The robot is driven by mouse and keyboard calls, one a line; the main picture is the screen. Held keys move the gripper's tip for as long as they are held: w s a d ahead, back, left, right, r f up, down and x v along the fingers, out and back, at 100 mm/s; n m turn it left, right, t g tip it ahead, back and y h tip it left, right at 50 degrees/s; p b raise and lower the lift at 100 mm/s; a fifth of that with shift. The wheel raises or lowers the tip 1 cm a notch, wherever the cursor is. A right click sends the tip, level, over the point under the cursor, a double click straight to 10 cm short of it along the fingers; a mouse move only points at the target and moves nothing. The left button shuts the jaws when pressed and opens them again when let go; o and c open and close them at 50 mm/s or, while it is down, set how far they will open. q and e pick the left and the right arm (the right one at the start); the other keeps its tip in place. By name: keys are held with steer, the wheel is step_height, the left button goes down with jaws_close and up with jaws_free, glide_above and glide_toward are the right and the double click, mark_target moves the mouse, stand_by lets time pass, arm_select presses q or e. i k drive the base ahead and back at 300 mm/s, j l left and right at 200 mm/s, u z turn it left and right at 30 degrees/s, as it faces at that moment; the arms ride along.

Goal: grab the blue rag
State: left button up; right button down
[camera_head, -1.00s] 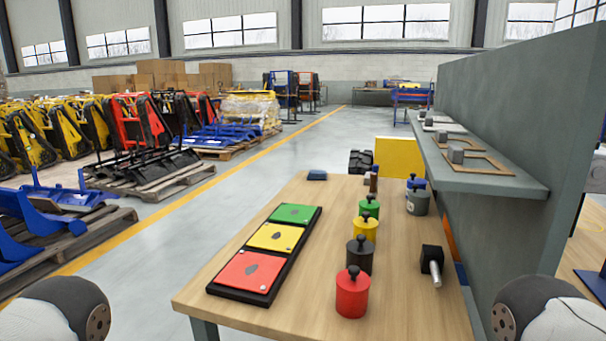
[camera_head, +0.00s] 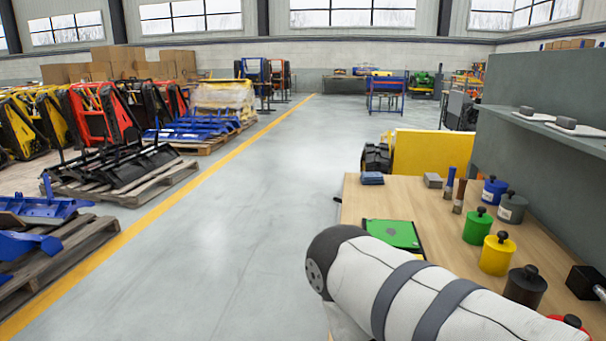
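The blue rag (camera_head: 372,178) looks like a small folded blue stack. It lies at the far left corner of the wooden table (camera_head: 410,196), and nothing touches it. One of my arms reaches across the lower right of the view, over the near part of the table, well short of the rag. Neither of my grippers shows in the view.
Left of the table the floor is clear up to a yellow line. A grey shelf wall (camera_head: 540,135) bounds the right side.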

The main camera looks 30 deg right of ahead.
mark_target(365, 177)
steer(key=i+j+z, duration=0.1)
steer(key=i, duration=0.35)
steer(key=i+j+z, duration=0.1)
steer(key=i+j, duration=0.3)
